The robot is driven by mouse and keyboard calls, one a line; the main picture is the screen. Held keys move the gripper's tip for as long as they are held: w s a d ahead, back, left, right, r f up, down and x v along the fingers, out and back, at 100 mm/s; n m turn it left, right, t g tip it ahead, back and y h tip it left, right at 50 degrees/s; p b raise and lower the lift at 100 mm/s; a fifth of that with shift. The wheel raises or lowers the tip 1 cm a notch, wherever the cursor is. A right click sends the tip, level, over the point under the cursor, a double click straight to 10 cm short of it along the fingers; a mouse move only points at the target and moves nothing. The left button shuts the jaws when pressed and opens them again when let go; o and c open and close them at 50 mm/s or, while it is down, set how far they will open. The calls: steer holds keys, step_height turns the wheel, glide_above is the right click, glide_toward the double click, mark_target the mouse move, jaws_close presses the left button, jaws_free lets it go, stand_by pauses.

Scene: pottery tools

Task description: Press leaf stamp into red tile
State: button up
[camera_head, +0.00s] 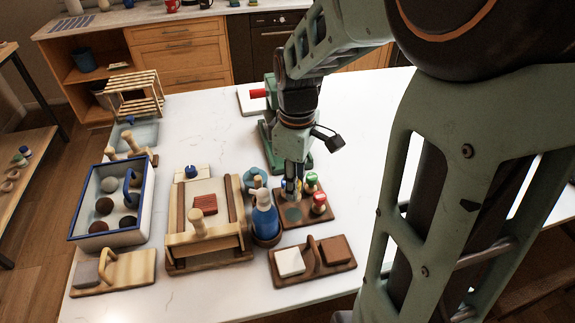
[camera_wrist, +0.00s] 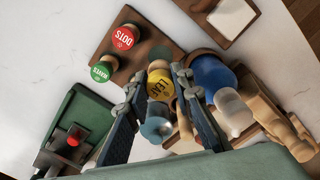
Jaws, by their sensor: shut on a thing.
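The yellow-topped leaf stamp (camera_wrist: 159,84) is between the fingers of my gripper (camera_wrist: 155,88) in the wrist view. In the head view my gripper (camera_head: 292,187) points down at the back of the brown stamp board (camera_head: 287,222), and its fingers mostly hide the stamp. I cannot tell whether the stamp touches the board. A red-brown tile (camera_head: 335,249) lies on the right of a wooden tile board in front of the stamp board, beside a white tile (camera_head: 290,262). The red tile is not clearly visible in the wrist view.
The red dots stamp (camera_head: 319,203) and a green-topped stamp (camera_head: 311,180) stand right of my gripper. A blue spray bottle (camera_head: 265,219) stands close on the left. Further left are a wooden frame (camera_head: 190,240) and a blue-rimmed tray (camera_head: 154,220). White table is clear at the front.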

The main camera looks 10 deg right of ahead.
steer(key=shift+f+b, duration=2.35)
steer(key=shift+f, duration=0.6)
steer(key=shift+f, duration=0.3)
steer(key=o, duration=1.1)
steer(key=shift+o, duration=0.2)
steer(key=shift+r, duration=0.1)
